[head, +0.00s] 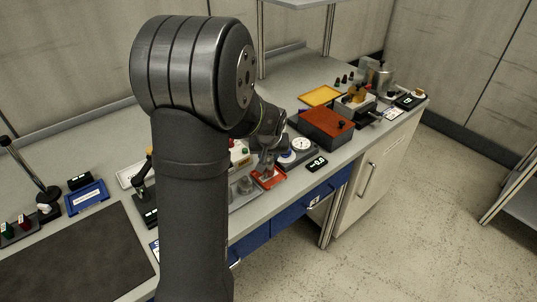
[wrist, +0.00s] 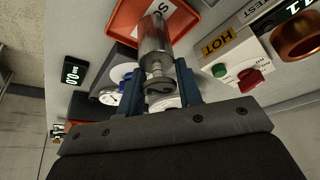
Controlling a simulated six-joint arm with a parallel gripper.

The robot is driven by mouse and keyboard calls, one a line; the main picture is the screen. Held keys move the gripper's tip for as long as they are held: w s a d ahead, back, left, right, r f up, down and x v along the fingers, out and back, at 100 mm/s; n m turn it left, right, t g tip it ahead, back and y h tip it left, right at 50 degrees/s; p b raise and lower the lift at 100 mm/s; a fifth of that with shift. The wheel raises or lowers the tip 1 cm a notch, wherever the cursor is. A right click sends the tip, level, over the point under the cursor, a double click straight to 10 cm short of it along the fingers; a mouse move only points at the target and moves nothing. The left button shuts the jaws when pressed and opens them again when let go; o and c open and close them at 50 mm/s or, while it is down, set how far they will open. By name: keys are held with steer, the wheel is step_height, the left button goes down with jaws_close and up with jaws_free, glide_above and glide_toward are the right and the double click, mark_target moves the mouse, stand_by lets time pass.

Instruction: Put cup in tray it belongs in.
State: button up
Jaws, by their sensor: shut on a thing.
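My gripper (wrist: 158,82) has its two blue fingers shut on the narrow stem end of a shiny metal cup (wrist: 154,36). The cup points away from the gripper, over or in front of a red-orange tray (wrist: 190,22) with a white label; I cannot tell whether they touch. In the head view, my gripper (head: 266,160) is low over the bench, just above the red tray (head: 279,178). The cup is hard to make out there. A blue tray (head: 87,198) lies at the left, and a yellow tray (head: 320,96) lies farther back.
A white dial gauge (head: 301,144) and a red-topped box (head: 326,124) stand close by. The bench's front edge is near the red tray.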

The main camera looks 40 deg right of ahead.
steer(key=shift+f, duration=0.5)
stand_by(1.0)
steer(key=o, duration=1.5)
steer(key=shift+c, duration=0.2)
steer(key=shift+r, duration=4)
steer(key=shift+f, duration=3.75)
steer(key=shift+r, duration=0.1)
